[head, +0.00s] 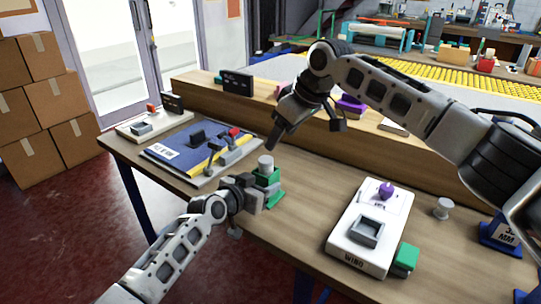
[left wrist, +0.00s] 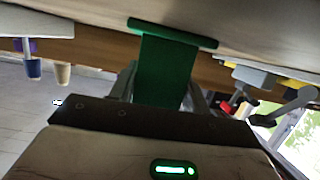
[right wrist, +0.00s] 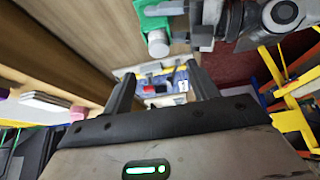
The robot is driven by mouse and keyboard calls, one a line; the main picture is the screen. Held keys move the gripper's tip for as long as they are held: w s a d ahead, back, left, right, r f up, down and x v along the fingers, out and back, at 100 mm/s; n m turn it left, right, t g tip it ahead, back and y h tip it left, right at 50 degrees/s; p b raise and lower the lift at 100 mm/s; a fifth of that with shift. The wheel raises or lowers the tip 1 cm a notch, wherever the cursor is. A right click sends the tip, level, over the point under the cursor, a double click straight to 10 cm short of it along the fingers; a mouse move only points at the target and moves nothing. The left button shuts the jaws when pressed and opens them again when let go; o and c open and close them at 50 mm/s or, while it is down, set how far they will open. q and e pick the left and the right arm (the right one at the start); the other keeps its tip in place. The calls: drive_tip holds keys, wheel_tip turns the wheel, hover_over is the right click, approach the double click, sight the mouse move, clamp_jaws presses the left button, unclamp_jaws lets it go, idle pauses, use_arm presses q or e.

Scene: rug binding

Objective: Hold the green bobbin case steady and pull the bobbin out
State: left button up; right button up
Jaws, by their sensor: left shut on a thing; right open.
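The green bobbin case (head: 275,190) stands on the near part of the wooden table, left of centre. A pale grey bobbin (head: 265,162) sticks up from its top. My left gripper (head: 256,194) is shut on the case from the near left side. In the left wrist view the green case (left wrist: 165,72) fills the space between the fingers. My right gripper (head: 306,130) is open and empty, above and beyond the bobbin. In the right wrist view the bobbin (right wrist: 158,43) and case (right wrist: 152,12) are at the top, apart from its fingers (right wrist: 163,88).
A white winder (head: 352,246) with a purple spool (head: 386,190) stands to the right, with a green block (head: 405,259) beside it. A grey spool (head: 443,207) is farther right. A blue board (head: 185,150) with tools lies left. A wooden ledge (head: 215,97) runs behind.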

sight(266, 159)
drive_tip(key=w+a+f+m, duration=0.1)
drive_tip(key=f, duration=0.2)
drive_tip(key=w+a+f+h, duration=0.1)
drive_tip(key=f, duration=0.1)
drive_tip(key=w+a+f+m, duration=0.1)
drive_tip(key=f, duration=0.2)
drive_tip(key=shift+a+f+m+h, duration=0.3)
drive_tip(key=shift+a+f, duration=0.05)
idle(0.3)
drive_tip(key=c, duration=1.1)
drive_tip(key=shift+r, duration=0.15)
drive_tip(key=shift+r, duration=4.1)
